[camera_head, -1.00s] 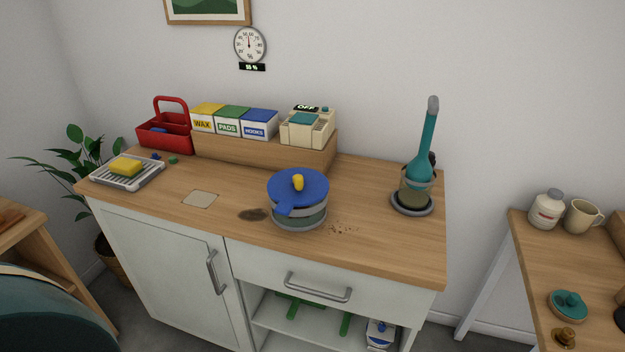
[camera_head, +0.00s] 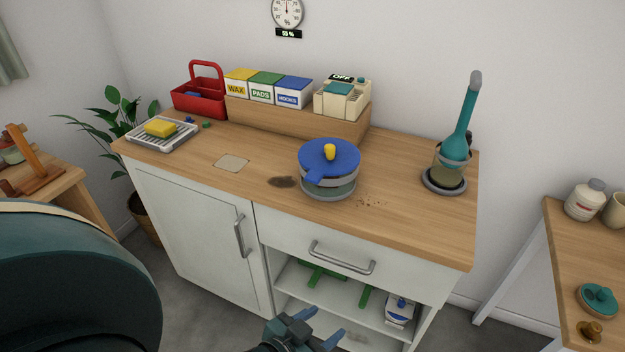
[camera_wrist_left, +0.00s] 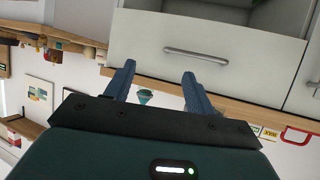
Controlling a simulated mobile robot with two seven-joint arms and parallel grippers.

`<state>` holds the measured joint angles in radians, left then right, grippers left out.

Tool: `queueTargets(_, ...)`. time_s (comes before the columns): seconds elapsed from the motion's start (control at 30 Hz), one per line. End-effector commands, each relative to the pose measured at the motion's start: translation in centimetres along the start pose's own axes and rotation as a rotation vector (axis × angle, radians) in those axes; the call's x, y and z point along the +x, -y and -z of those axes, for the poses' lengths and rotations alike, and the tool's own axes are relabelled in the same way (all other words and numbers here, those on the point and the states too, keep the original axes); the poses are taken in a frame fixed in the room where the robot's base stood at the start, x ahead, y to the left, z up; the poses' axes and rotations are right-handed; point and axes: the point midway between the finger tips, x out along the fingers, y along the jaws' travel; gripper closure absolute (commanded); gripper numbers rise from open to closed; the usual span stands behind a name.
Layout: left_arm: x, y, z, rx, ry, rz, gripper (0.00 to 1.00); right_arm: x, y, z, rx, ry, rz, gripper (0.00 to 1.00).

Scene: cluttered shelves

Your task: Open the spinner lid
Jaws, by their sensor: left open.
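The spinner (camera_head: 328,189) stands on the wooden counter, a round clear-sided pot with a grey rim. Its blue lid (camera_head: 332,156) is on top, with a yellow knob (camera_head: 330,152) in the middle and a blue handle pointing to the front left. My left gripper (camera_head: 318,331) is open and empty at the bottom of the head view, below the counter and in front of the cabinet. In the left wrist view its two blue fingers (camera_wrist_left: 158,84) stand apart with nothing between them. My right gripper is not in view.
The counter (camera_head: 245,187) also holds a sponge tray (camera_head: 163,136), a red caddy (camera_head: 200,99), boxes on a wooden riser (camera_head: 300,126) and a teal brush in a holder (camera_head: 456,150). A drawer handle (camera_head: 341,258) juts from the cabinet front. A side table (camera_head: 570,275) stands at the right.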

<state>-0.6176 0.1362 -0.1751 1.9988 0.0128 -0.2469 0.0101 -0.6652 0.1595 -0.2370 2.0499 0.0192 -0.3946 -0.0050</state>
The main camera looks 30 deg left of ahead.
Motion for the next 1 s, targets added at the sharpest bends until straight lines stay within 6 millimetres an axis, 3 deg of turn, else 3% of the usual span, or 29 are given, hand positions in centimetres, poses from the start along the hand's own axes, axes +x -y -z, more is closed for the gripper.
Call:
queueTargets(0.03,1.4,2.0,0.9,-0.005,-0.091,0.045,0.45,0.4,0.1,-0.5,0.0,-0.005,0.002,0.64)
queueTargets(0.17,3.0,7.6,4.8,-0.015,-0.375,0.165,0.45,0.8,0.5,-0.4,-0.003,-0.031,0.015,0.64)
queueTargets(0.3,2.6,12.2,8.1,-0.011,-0.637,0.269,0.45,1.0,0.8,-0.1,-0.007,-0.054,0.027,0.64)
queueTargets(0.4,1.8,14.1,9.4,-0.005,-0.761,0.314,0.45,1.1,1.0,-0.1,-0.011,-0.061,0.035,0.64)
queueTargets(0.67,1.8,15.4,11.4,0.005,-0.843,0.34,0.45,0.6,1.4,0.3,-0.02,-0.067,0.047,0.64)
queueTargets(1.0,6.0,17.4,16.5,0.006,-0.841,0.339,0.45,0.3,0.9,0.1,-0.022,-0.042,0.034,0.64)
